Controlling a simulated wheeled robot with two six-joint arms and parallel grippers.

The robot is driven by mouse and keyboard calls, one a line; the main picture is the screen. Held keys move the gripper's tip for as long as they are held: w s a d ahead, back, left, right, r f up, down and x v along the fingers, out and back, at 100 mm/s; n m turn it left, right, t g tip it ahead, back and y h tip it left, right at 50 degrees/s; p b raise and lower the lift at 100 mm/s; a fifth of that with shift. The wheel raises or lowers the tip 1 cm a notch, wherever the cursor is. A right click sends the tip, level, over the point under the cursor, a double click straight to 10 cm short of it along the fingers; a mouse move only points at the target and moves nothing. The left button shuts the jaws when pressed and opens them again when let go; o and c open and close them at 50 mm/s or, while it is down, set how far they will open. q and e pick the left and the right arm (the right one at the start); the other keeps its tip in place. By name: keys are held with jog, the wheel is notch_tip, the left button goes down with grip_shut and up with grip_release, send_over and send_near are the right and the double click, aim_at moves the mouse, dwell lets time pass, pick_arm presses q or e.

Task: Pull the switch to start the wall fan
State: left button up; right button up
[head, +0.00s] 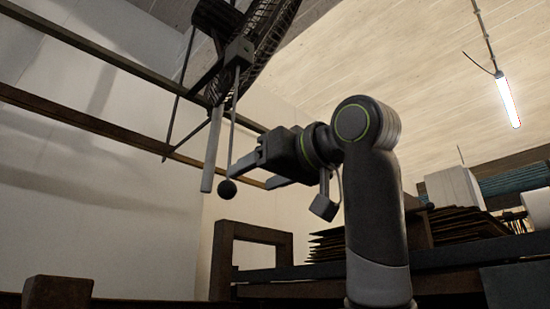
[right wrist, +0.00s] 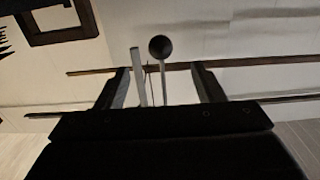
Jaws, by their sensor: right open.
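The wall fan (head: 268,45) hangs at the top of the head view, dark, with a wire cage. A small grey switch box (head: 239,52) sits at its bracket. A thin pull rod or cord (head: 233,125) hangs from it and ends in a dark ball (head: 228,189). My right gripper (head: 250,178) is open and empty, just right of the ball. In the right wrist view the ball (right wrist: 160,47) shows centred beyond the open fingers (right wrist: 160,68), and the cord (right wrist: 163,85) runs between them in the picture. Contact with it cannot be told. My left gripper is out of view.
A flat grey bar (head: 212,150) hangs just left of the cord and also shows in the right wrist view (right wrist: 138,75). Dark rails (head: 80,118) run along the wall. A brown wooden frame (head: 222,255) and stacked boards (head: 455,226) stand below and right.

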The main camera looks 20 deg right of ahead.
aim_at(234, 188)
jog(key=p+x, duration=0.1)
jog(key=x, duration=0.5)
jog(key=shift+w+a+f, duration=0.1)
jog(key=shift+w+f, duration=0.05)
jog(key=shift+w, duration=0.05)
jog(key=shift+x, duration=1.65)
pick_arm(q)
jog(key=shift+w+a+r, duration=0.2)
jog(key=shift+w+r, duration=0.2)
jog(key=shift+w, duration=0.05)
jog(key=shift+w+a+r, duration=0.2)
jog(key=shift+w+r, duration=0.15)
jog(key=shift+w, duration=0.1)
pick_arm(e)
jog(key=shift+c, duration=0.9)
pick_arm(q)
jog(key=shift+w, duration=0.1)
pick_arm(e)
jog(key=c, duration=0.9)
